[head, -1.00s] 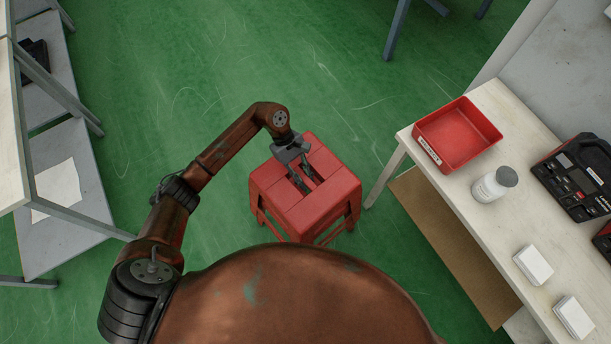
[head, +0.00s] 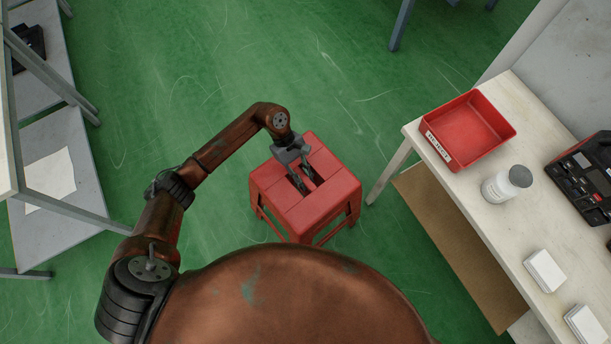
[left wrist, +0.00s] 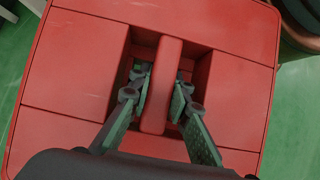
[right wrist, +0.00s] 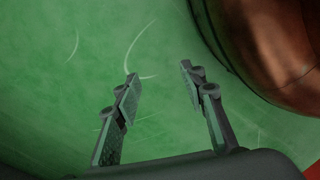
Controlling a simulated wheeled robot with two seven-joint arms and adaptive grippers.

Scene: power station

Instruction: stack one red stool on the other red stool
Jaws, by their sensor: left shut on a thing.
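One red stool (head: 327,202) is upright in front of my body in the head view. Its square top has two slots with a bar between them. My left gripper (head: 306,180) reaches down into the slots from above. In the left wrist view the stool top (left wrist: 65,70) fills most of the picture, and the fingers are shut on the middle bar (left wrist: 170,60), one on each side. How high the stool's feet are above the floor is hard to tell. My right gripper (right wrist: 159,72) is open and empty over green floor. The second red stool is not in view.
A white table (head: 455,195) to the right holds a red bin (head: 468,130), a white bottle (head: 507,184) and a black and red case (head: 585,175). A grey shelf (head: 85,200) stands at the left. Blue-grey legs (head: 402,25) show at the top. Green floor beyond the stool is clear.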

